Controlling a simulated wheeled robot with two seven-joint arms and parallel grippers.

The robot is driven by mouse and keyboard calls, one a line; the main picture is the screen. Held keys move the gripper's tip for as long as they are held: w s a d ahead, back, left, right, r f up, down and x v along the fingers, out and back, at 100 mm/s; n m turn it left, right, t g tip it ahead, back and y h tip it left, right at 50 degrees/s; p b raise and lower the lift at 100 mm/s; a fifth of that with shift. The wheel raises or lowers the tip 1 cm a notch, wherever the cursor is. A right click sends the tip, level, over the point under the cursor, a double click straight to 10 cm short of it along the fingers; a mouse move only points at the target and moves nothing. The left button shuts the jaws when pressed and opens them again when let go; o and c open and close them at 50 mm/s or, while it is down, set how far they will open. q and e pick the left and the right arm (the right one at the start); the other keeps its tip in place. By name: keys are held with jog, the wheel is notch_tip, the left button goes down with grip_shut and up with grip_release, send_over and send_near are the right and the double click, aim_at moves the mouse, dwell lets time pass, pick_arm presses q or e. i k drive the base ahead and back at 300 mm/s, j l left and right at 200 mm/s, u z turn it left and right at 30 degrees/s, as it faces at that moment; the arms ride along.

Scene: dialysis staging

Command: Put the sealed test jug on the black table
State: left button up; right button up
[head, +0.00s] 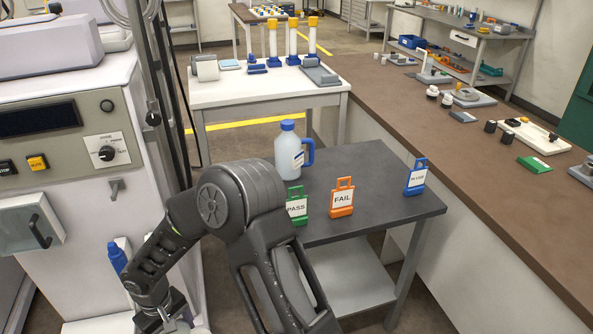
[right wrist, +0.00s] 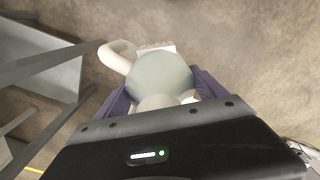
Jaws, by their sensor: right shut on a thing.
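My right gripper (right wrist: 163,90) has its two purple fingers shut on a pale, rounded jug (right wrist: 160,70) with a white loop handle, seen from above over bare floor. In the head view my right arm bends down to the left, and its wrist end (head: 166,322) is low beside the white machine; the held jug is mostly hidden or cut off there. The black table (head: 385,205) has a dark top. A translucent jug with blue cap and handle (head: 288,152) stands upright at its back left. My left gripper is not in view.
A green PASS tag (head: 297,207), an orange FAIL tag (head: 342,198) and a blue tag (head: 416,177) stand on the black table. Its middle is clear. The white machine (head: 60,150) is at left, a brown counter (head: 450,130) at right, a white table (head: 230,97) behind.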

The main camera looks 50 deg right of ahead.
aim_at(365, 187)
jog(key=k+l, duration=0.15)
jog(key=l, duration=0.2)
jog(key=k+l, duration=0.35)
jog(key=l, duration=0.3)
jog(key=k+l, duration=0.15)
jog(key=l, duration=0.2)
jog(key=k+l, duration=0.2)
jog(key=l, duration=0.15)
